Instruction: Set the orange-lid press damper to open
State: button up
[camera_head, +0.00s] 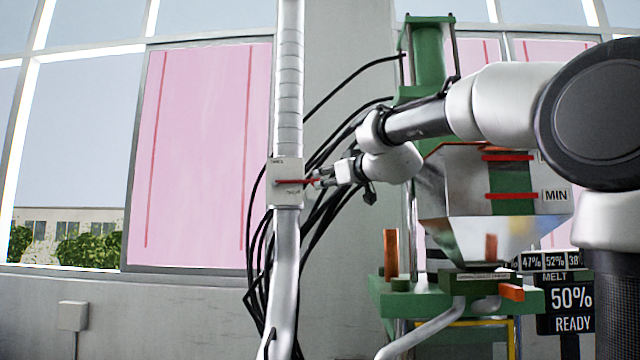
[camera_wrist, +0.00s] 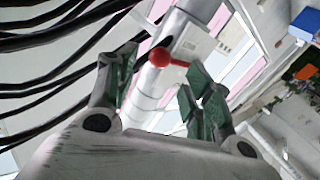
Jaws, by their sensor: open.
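The damper is a pale plate (camera_head: 284,171) on the vertical metal duct (camera_head: 288,110), with small labels at its top and bottom that I cannot read surely. Its red lever (camera_head: 297,181) lies about level and points right, toward my gripper (camera_head: 322,178). In the wrist view the lever ends in a round red knob (camera_wrist: 160,57), and the plate (camera_wrist: 193,42) shows behind it. My gripper is open, one finger on each side of the knob; I cannot tell whether either touches it. The press hopper (camera_head: 455,185) with an orange edge on top stands right of the duct.
Black cables (camera_head: 318,215) hang close behind and below my gripper, beside the duct. The green press frame (camera_head: 430,60) and a display (camera_head: 570,308) reading 50% READY stand at the right. A wall and windows lie behind. Left of the duct is free.

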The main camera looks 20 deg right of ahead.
aim_at(297, 181)
jog(key=x, duration=0.6)
jog(key=shift+s, duration=0.1)
jog(key=shift+d, duration=0.1)
grip_shut()
